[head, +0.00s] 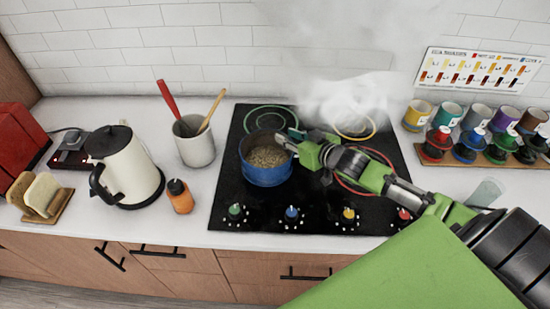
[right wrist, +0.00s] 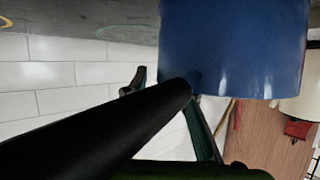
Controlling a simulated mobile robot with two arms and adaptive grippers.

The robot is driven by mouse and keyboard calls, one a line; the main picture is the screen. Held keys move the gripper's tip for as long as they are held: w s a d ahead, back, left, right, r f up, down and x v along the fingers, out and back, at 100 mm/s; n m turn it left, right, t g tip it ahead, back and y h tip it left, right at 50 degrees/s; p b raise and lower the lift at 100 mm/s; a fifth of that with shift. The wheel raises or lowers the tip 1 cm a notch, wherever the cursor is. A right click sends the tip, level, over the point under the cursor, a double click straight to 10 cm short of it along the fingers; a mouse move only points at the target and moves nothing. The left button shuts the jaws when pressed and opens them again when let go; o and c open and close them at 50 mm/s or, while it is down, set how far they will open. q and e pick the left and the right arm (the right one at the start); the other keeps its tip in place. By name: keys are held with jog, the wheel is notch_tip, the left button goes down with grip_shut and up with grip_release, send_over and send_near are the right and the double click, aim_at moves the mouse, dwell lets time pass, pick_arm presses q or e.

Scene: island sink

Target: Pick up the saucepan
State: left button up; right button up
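The blue saucepan (head: 266,174) stands upright on the black cooktop, with a grainy tan food inside. In the right wrist view its blue wall (right wrist: 232,45) fills the top, and its thick black handle (right wrist: 110,125) runs to the lower left. My right gripper (head: 290,139) is at the pan's right side. In the right wrist view its dark fingers (right wrist: 168,95) show apart, on either side of the handle. The handle hides part of them, so I cannot tell whether they press on it. My left gripper is not in view.
The cooktop (head: 225,205) has coloured burner rings and knobs; steam rises behind the pan. Left stand a utensil crock (head: 195,147), an orange bottle (head: 180,197), a white kettle (head: 127,175) and a toast rack (head: 42,198). Several coloured pots stand on a wooden rack (head: 470,167) at right.

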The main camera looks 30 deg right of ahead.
grip_shut()
jog(key=shift+r, duration=0.1)
jog(key=shift+r, duration=0.1)
jog(key=shift+w+r+b, duration=0.1)
jog(key=shift+r+b, duration=0.25)
jog(key=shift+r, duration=0.15)
jog(key=s+a+r+p, duration=0.1)
jog(key=s+a+r, duration=0.5)
jog(key=s+r, duration=0.6)
jog(key=shift+s+p, duration=0.35)
jog(key=shift+p, duration=0.05)
